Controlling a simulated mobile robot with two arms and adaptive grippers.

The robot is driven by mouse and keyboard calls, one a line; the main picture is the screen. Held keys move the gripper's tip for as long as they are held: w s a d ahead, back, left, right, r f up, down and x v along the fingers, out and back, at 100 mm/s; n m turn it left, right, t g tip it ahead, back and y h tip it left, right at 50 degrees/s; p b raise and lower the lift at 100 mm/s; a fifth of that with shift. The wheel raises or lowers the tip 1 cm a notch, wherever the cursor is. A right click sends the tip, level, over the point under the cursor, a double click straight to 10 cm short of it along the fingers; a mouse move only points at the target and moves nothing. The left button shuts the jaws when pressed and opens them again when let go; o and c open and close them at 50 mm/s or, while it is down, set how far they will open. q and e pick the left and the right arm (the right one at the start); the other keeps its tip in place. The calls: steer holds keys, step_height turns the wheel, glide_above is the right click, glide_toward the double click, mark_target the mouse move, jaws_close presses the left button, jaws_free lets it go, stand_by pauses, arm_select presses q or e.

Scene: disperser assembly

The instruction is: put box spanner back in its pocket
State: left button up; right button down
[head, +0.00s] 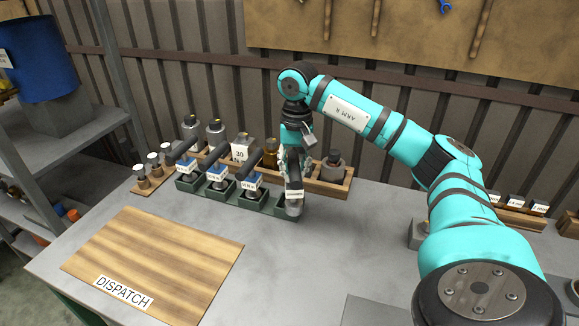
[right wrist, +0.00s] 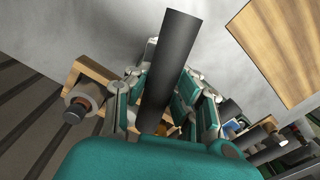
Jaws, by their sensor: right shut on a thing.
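My right gripper (head: 293,178) is over the right end of a green tray (head: 262,207) with pockets. In the right wrist view my right gripper (right wrist: 167,100) is shut on a dark grey cylinder (right wrist: 170,65), which I take to be the box spanner. The fingers hide part of it. Three tools with dark handles and blue, labelled heads stand in the tray's other pockets, one of them a tool (head: 249,181) just left of the gripper. I cannot tell whether the spanner's lower end is in the end pocket or above it. My left gripper is not in view.
A wooden rack (head: 325,186) with several fittings stands right behind the tray. A wooden DISPATCH board (head: 155,262) lies at the front left. The grey table (head: 340,245) is clear in front of the gripper. A shelf (head: 75,130) stands at left.

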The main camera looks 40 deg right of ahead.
mark_target(290, 154)
steer(key=w, duration=0.1)
steer(key=w+d, duration=0.1)
steer(key=w, duration=0.1)
steer(key=shift+w+d+f+p, duration=0.1)
steer(key=shift+w+d+p, duration=0.25)
steer(key=shift+d+p, duration=0.05)
steer(key=shift+w+d, duration=0.1)
steer(key=shift+w, duration=0.05)
steer(key=shift+f, duration=0.55)
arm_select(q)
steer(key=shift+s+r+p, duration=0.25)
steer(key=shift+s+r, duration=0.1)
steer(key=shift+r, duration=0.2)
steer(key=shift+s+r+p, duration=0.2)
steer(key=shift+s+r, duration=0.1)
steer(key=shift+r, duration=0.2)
arm_select(e)
step_height(290, 154, down, 3)
steer(key=shift+r, duration=0.2)
steer(key=c, duration=1.7)
jaws_free()
steer(key=shift+f, duration=0.2)
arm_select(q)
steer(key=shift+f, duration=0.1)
arm_select(e)
steer(key=o, duration=0.5)
steer(key=shift+o, duration=0.2)
